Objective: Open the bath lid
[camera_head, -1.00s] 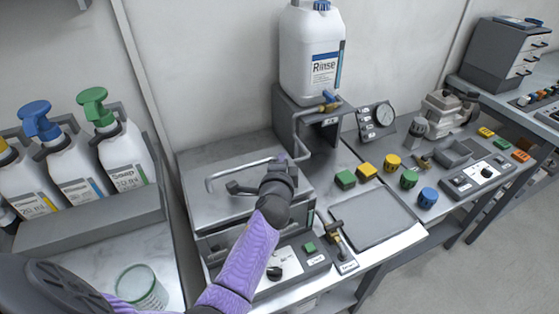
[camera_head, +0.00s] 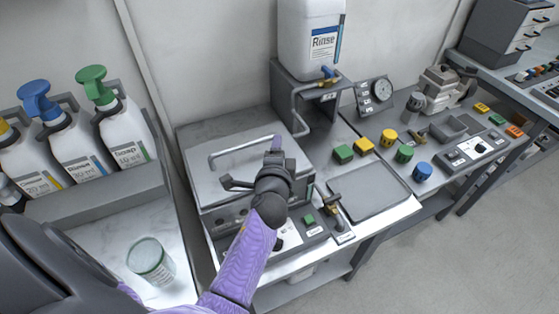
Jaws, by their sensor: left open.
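The bath (camera_head: 225,219) is a grey box on the bench, left of centre. Its flat grey lid (camera_head: 200,188) lies shut on top, with a thin bar handle (camera_head: 228,154) standing across it. My left gripper (camera_head: 252,165) is over the front right part of the lid, jaws spread apart and empty. One finger points up near the right end of the handle and the other points left in front of the bar. I cannot tell whether a finger touches the handle. My purple-sleeved left arm hides part of the bath's front. My right gripper is out of view.
A Rinse bottle (camera_head: 312,45) stands on a grey stand (camera_head: 306,88) behind the bath to the right. A grey tray (camera_head: 368,192), a brass tap (camera_head: 334,206) and coloured knobs lie right. Pump bottles (camera_head: 118,128) and a glass (camera_head: 150,260) stand left.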

